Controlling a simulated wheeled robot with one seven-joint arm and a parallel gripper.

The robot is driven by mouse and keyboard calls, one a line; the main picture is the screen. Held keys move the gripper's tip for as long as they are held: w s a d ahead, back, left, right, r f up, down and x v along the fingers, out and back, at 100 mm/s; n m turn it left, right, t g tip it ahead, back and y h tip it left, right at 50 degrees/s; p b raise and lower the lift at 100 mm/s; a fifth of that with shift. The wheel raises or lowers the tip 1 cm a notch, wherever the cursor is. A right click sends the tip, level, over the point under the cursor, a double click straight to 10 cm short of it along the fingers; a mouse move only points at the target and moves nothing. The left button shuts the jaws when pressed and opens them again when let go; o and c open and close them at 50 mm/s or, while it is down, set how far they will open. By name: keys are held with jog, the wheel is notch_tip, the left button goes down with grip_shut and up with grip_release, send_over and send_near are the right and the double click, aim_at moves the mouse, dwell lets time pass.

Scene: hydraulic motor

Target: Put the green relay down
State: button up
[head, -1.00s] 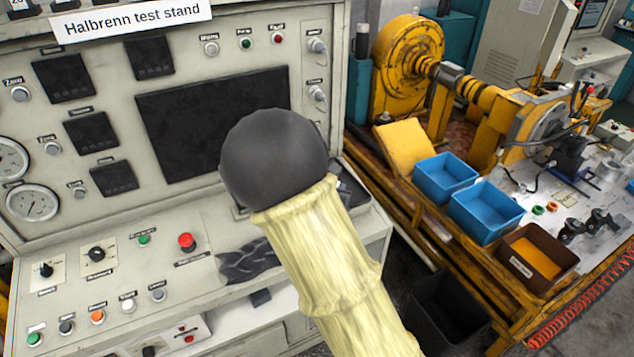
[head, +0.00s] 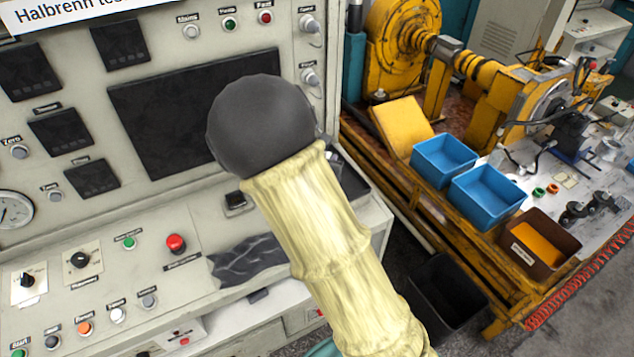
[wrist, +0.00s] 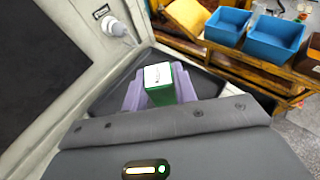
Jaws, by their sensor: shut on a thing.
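The green relay (wrist: 160,82) is a green block with a white marked top. It shows in the wrist view between the two lavender fingers of my gripper (wrist: 148,92), which is shut on it. Beneath them is a dark tray (wrist: 204,84) at the right end of the test stand's ledge. I cannot tell whether the relay touches the tray. In the head view my arm hides the gripper and the relay; part of the dark tray (head: 350,182) shows to the right of the arm.
The test stand's panel with its dark screen (head: 165,125) rises behind the ledge. A red button (head: 175,244) and a dark crumpled cloth (head: 240,266) lie left of my arm. Two blue bins (head: 486,195) and a brown bin (head: 535,245) stand on the yellow bench at right.

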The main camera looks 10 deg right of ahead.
notch_tip(320, 180, down, 5)
jog(key=shift+r+p, duration=0.1)
jog(key=shift+p, duration=0.35)
jog(key=shift+w+f, duration=0.2)
jog(key=shift+f, duration=0.15)
jog(key=shift+s, duration=0.25)
jog(key=shift+a+f+p, duration=0.1)
jog(key=shift+f+p, duration=0.4)
jog(key=shift+f, duration=1.5)
jog(key=shift+f, duration=0.2)
jog(key=o, duration=0.7)
